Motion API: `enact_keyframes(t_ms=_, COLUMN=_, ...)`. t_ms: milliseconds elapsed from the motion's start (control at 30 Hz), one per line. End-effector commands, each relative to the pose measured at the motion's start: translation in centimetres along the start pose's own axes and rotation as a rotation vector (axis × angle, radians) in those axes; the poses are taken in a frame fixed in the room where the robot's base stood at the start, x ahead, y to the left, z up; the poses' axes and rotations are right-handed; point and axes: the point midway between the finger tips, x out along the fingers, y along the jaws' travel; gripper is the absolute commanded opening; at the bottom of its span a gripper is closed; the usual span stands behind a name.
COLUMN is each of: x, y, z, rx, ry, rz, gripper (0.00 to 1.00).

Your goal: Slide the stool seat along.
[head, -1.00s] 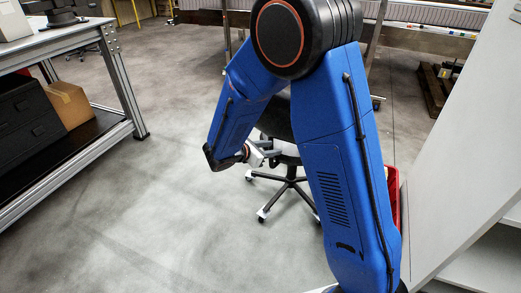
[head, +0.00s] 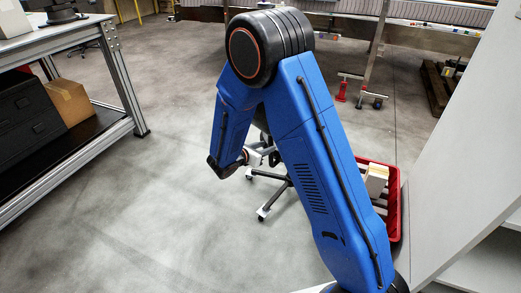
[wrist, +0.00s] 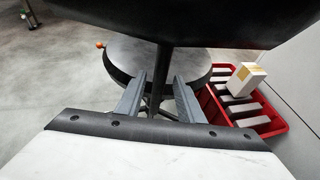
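The stool has a round grey seat with a black rim (wrist: 130,48), seen in the wrist view past the gripper. A dark backrest (wrist: 165,20) fills the top of that view, and its thin black post (wrist: 162,75) runs down in front of the seat. My gripper (wrist: 160,78) is open, with one finger on each side of the post in the picture; I cannot tell whether either touches it. In the head view, my gripper (head: 258,155) is at the stool, and my blue arm hides most of the seat and backrest. Part of the stool's wheeled base (head: 270,176) shows on the floor.
A red crate (head: 397,225) holding several pale boxes stands right of the stool, beside a grey panel (head: 455,160). A workbench (head: 75,38) stands at the left. The conveyor frame (head: 415,30) is at the back. The floor left of the stool is clear.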

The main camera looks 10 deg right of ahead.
Motion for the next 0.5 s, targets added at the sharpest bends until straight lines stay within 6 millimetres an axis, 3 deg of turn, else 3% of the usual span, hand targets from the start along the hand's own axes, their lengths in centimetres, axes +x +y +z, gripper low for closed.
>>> enact_keyframes(t_ms=167, x=2.3, y=-0.1, z=0.0, rx=0.0, ry=0.0, rz=-0.003, gripper=0.34)
enact_keyframes(t_ms=200, x=2.5, y=-0.1, z=0.0, rx=0.001, ry=0.0, rz=-0.002, gripper=0.32)
enact_keyframes(t_ms=333, x=2.3, y=0.0, z=0.0, rx=0.001, ry=0.0, rz=0.0, gripper=0.02)
enact_keyframes(t_ms=500, x=2.3, y=0.0, z=0.1, rx=0.001, ry=0.0, rz=0.0, gripper=0.02)
